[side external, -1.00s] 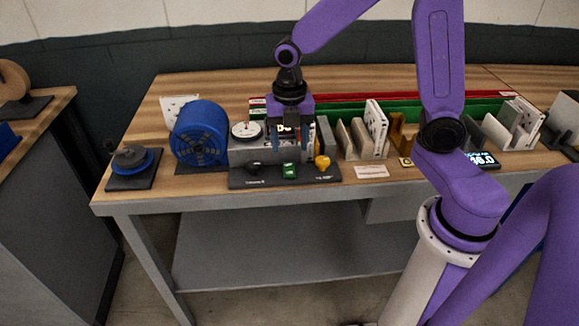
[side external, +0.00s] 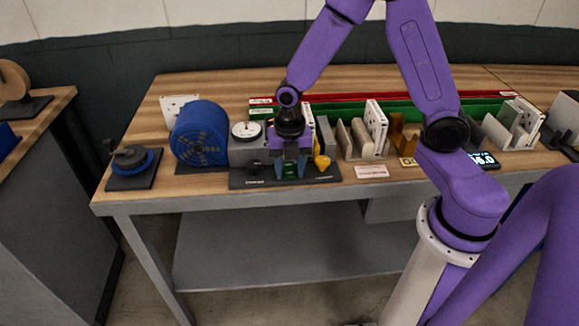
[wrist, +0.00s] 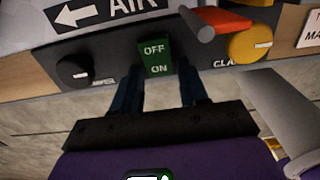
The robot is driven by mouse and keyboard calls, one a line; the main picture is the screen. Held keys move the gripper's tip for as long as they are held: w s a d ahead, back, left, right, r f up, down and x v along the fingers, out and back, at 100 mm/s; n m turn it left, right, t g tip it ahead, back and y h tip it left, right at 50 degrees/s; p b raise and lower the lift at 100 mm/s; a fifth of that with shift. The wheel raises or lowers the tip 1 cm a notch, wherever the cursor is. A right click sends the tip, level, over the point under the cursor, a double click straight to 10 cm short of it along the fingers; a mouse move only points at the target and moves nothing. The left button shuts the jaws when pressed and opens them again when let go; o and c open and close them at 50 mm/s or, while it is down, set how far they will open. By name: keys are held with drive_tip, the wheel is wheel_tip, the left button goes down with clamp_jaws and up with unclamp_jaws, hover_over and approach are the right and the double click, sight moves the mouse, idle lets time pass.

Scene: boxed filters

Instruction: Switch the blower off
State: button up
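The blue blower (side external: 196,138) stands on the bench in the side view, left of the control panel (side external: 243,178). The green rocker switch (wrist: 157,58), marked OFF above ON, sits in the middle of the panel. It also shows between my fingers in the side view (side external: 289,171). My gripper (wrist: 158,78) is open, pointing down at the panel, with one dark finger to each side of the switch. It holds nothing. I cannot tell whether a finger touches the switch or which way the rocker is tipped.
A black knob (wrist: 72,70) is left of the switch and a yellow knob (wrist: 248,45) is right of it. A round white dial gauge (side external: 246,130) stands behind the panel. Racks with filters (side external: 376,125) stand to the right. The bench front is clear.

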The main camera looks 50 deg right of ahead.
drive_tip(key=c, duration=0.6)
drive_tip(key=shift+c, duration=0.2)
drive_tip(key=shift+d, duration=0.1)
drive_tip(key=shift+w+d+r+g+y, duration=0.1)
drive_tip(key=shift+w+g+y, duration=0.05)
drive_tip(key=shift+g+y, duration=0.35)
drive_tip(key=shift+w+d+r+g+y, duration=0.1)
drive_tip(key=shift+g+y, duration=0.4)
drive_tip(key=o, duration=1.1)
drive_tip(key=shift+c, duration=0.2)
